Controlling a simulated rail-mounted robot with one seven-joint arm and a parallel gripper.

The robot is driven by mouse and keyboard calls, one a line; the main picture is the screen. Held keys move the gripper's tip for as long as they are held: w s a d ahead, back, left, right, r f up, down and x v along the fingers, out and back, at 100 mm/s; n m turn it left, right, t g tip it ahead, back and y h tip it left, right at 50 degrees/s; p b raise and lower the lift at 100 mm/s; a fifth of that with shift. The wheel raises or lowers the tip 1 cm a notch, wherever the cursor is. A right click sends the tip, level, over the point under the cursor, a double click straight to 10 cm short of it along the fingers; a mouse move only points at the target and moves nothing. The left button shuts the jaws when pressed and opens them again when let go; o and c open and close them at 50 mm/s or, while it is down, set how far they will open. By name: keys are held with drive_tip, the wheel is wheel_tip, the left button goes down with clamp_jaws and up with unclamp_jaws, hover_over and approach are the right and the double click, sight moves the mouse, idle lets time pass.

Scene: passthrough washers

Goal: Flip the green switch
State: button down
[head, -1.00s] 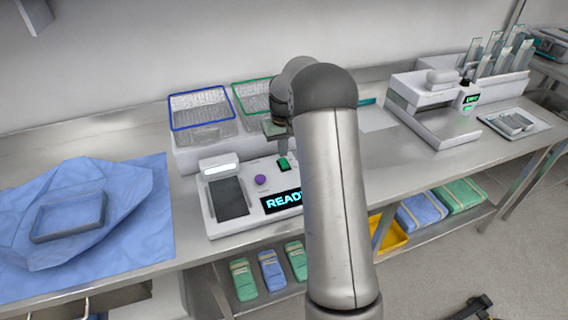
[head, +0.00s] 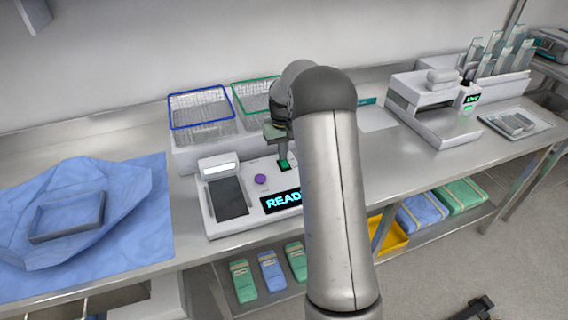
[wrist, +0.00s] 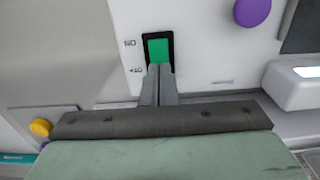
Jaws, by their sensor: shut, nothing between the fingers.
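The green switch (wrist: 158,49) is a green rocker in a black frame on the white console, seen near the top middle of the wrist view. In the head view the green switch (head: 284,164) shows just below my gripper (head: 283,153). In the wrist view my gripper (wrist: 159,72) is shut and empty, with its fingertips at the lower edge of the switch. I cannot tell whether they touch it. The white console (head: 224,226) has a dark display reading "READ", its right end hidden behind my arm.
A purple button (head: 261,179) sits left of the switch; it also shows in the wrist view (wrist: 252,10). A yellow knob (wrist: 40,127) is at the lower left there. Blue-rimmed (head: 200,106) and green-rimmed (head: 250,88) wire baskets stand behind the console. A blue cloth with a grey tray (head: 68,216) lies left.

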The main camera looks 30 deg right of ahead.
drive_tip(key=shift+f, duration=0.45)
drive_tip(key=shift+r, duration=0.2)
drive_tip(key=shift+r+p, duration=1.95)
drive_tip(key=shift+r, duration=1.4)
